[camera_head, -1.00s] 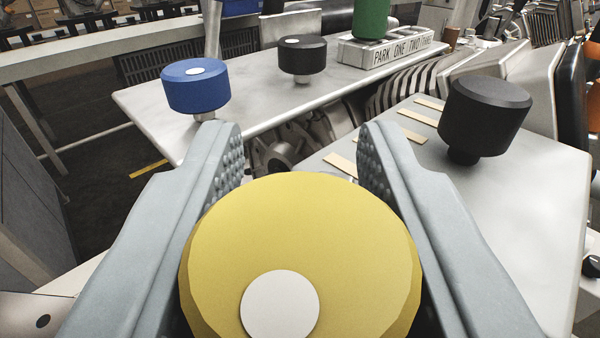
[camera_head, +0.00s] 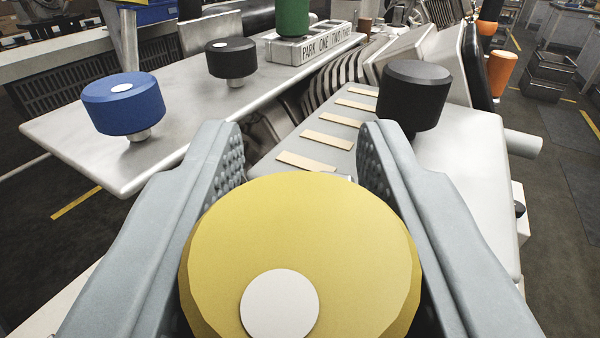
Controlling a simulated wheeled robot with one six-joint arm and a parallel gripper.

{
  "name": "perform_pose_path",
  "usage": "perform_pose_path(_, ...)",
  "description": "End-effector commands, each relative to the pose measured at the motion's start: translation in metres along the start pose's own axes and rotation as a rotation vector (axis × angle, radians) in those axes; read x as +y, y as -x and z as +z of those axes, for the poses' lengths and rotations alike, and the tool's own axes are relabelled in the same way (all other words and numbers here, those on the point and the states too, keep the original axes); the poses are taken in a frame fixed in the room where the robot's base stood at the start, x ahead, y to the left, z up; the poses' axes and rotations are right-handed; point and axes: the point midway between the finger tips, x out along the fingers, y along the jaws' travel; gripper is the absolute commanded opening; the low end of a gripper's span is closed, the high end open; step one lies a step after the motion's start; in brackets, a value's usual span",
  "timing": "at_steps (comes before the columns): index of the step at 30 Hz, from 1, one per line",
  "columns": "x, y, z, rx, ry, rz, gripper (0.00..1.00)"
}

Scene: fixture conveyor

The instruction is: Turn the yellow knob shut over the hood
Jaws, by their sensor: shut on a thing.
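The yellow knob (camera_head: 300,225) is a large round knob with a white dot (camera_head: 280,305) on its top, near its lower edge in the picture. My gripper (camera_head: 301,165) has one grey finger on each side of the knob and is shut on it. The finger pads reach past the knob's far edge. What lies under the knob is hidden by the knob and fingers. Which surface is the hood I cannot tell.
A blue knob (camera_head: 123,107) and a black knob (camera_head: 232,60) stand on the left metal plate (camera_head: 190,115). Another black knob (camera_head: 413,97) stands close beyond my right finger. A green cylinder (camera_head: 293,18) stands by a block marked PARK ONE TWO THREE (camera_head: 315,46). Pale strips (camera_head: 327,140) mark the right plate.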

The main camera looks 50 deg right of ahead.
Motion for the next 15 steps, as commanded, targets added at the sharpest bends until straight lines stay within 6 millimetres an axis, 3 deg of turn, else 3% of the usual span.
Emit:
perform_pose_path(2, -0.0001, -0.0003, -0.0011, 0.001, -0.002, -0.001, 0.11)
perform_pose_path(3, -0.0001, -0.0003, -0.0011, 0.001, -0.002, -0.001, 0.41)
perform_pose_path(5, 0.0, -0.0003, -0.001, 0.001, -0.002, -0.001, 0.53)
perform_pose_path(15, -0.0001, 0.0018, -0.0005, 0.001, -0.001, -0.001, 0.55)
